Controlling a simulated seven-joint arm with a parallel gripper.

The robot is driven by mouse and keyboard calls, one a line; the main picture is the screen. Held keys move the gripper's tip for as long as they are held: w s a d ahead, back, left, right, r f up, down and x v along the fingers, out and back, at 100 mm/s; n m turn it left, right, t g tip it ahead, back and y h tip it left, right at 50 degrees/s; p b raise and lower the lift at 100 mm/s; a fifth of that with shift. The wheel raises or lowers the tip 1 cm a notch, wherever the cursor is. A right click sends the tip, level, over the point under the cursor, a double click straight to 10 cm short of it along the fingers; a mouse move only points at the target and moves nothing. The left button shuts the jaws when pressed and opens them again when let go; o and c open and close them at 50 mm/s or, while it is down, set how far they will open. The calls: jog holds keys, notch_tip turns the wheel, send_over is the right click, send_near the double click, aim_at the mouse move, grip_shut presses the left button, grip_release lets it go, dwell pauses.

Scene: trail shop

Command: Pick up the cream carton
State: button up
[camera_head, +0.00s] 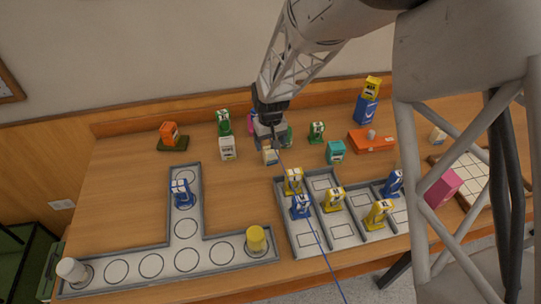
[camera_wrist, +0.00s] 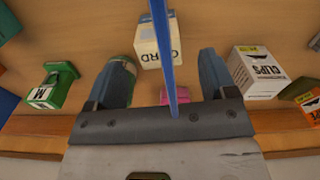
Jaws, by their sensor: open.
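The cream carton (camera_head: 270,157) stands upright on the wooden table, just in front of my gripper (camera_head: 270,143) in the head view. In the wrist view the cream carton (camera_wrist: 157,42), with dark lettering on one face, lies between and a little beyond the fingertips of my gripper (camera_wrist: 165,70). The fingers are apart and nothing is held. A thin blue line crosses in front of the carton and hides part of its lettering.
A white clips box (camera_wrist: 262,68) stands close to one finger; a green item (camera_wrist: 52,88) stands on the other side. A pink item (camera_wrist: 178,98) is behind. Grey trays with blue and yellow items (camera_head: 335,200) lie nearer the front. An orange box (camera_head: 372,142) is at right.

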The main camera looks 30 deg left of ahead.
aim_at(270, 149)
jog(key=shift+f, duration=0.1)
jog(key=shift+d+f, duration=0.1)
jog(key=shift+f, duration=2.4)
jog(key=shift+c, duration=0.3)
jog(key=c, duration=0.9)
